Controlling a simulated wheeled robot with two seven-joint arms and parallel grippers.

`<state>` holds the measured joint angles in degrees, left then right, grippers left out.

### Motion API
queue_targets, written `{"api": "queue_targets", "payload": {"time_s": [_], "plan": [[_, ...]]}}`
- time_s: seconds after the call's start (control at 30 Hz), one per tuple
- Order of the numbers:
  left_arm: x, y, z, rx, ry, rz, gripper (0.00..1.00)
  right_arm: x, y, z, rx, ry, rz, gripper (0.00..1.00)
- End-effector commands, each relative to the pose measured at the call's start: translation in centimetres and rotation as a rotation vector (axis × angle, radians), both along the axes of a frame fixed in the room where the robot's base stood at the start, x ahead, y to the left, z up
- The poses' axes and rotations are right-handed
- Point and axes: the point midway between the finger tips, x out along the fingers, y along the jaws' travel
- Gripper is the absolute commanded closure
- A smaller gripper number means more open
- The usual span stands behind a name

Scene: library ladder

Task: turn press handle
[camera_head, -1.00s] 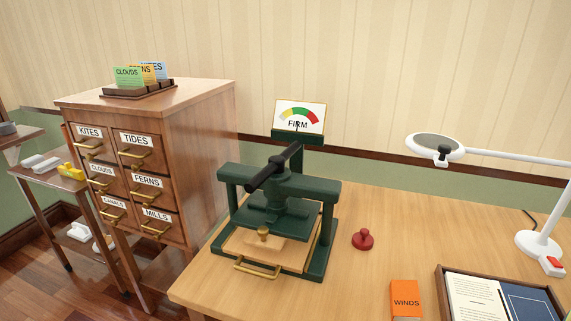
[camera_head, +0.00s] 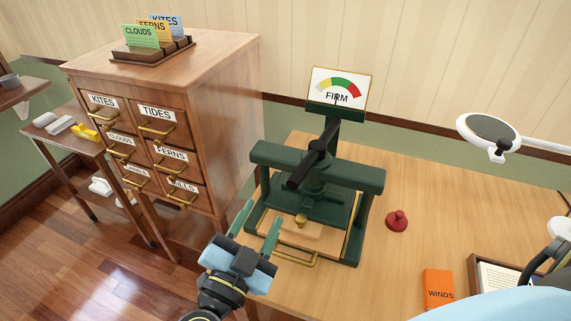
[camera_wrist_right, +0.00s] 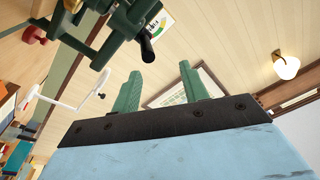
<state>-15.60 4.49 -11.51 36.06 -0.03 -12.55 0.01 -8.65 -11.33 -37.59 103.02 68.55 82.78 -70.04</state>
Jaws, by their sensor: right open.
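The dark green press (camera_head: 370,180) stands on the wooden desk. Its black bar handle (camera_head: 304,168) lies across the top, running from lower left to upper right. A gauge card marked FIRM (camera_head: 337,91) stands behind it.
A wooden drawer cabinet (camera_head: 215,110) stands close on the left. A red knobbed object (camera_head: 397,221), an orange WINDS box (camera_head: 438,289) and a white magnifier lamp (camera_head: 490,133) are to the right. A brass-handled board (camera_head: 290,236) lies in the press base.

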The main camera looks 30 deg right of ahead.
Motion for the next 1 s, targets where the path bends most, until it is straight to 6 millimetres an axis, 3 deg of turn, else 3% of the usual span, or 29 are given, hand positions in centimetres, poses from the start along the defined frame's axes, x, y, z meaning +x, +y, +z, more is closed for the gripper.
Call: {"api": "queue_targets", "payload": {"time_s": [0.13,0.27,0.5,0.8,1.0], "plan": [[-0.7,0.0,-0.5,0.0,0.01,0.003,0.64,-1.5,-0.7,0.5,0.116,0.043,-0.087,0.56],[-2.6,0.1,-0.6,0.001,0.036,0.003,0.64,-1.5,-1.4,0.5,0.14,0.058,-0.106,0.56],[-3.7,0.2,-0.5,0.003,0.054,0.003,0.64,0.9,-5.0,0.7,0.135,0.052,-0.106,0.56],[-2.6,0.1,-0.4,0.003,0.036,0.002,0.64,4.1,-10.0,0.7,0.134,0.053,-0.105,0.56],[-2.2,0.1,-0.4,0.002,0.031,0.002,0.64,5.3,-11.7,0.6,0.135,0.055,-0.105,0.56]]}}
